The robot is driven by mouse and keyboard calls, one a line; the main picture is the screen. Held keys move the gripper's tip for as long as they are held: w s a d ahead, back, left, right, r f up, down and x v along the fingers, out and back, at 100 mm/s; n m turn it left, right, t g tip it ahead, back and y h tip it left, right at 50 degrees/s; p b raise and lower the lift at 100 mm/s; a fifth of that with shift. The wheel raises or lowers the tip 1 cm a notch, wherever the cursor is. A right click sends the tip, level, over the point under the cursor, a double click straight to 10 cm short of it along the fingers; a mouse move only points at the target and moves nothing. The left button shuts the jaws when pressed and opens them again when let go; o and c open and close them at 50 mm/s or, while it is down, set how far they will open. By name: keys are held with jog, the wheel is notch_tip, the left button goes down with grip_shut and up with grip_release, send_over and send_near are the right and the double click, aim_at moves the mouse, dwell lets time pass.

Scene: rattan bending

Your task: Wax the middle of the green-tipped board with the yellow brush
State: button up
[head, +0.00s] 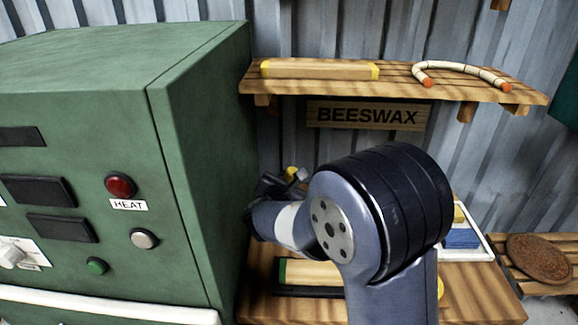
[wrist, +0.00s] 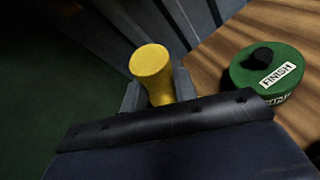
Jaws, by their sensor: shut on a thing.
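My gripper (head: 294,182) is shut on the yellow brush (wrist: 152,68), above the wooden bench and close to the green machine's side. In the wrist view the brush's round yellow end sticks up between the fingers; its bristles are hidden. A bit of yellow also shows at the gripper in the head view (head: 291,171). The green-tipped board (head: 312,272) lies on the bench below my gripper, with a green band at its left end. My arm hides its right part. The gripper is apart from the board in the head view.
A large green machine (head: 75,150) fills the left. The bench (head: 470,305) also holds a white tray (head: 482,250) with a blue block. A green FINISH tin (wrist: 266,72) stands right of the gripper. A shelf (head: 400,88) above carries a yellow-tipped board (head: 318,69) and bent rattan (head: 458,67).

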jog(key=shift+w, duration=0.15)
jog(key=shift+f+b, duration=2.05)
jog(key=shift+f, duration=0.9)
jog(key=shift+f+b, duration=0.65)
jog(key=shift+b, duration=0.1)
jog(key=shift+r, duration=0.15)
jog(key=shift+r+p, duration=2.3)
jog(key=shift+r, duration=1.1)
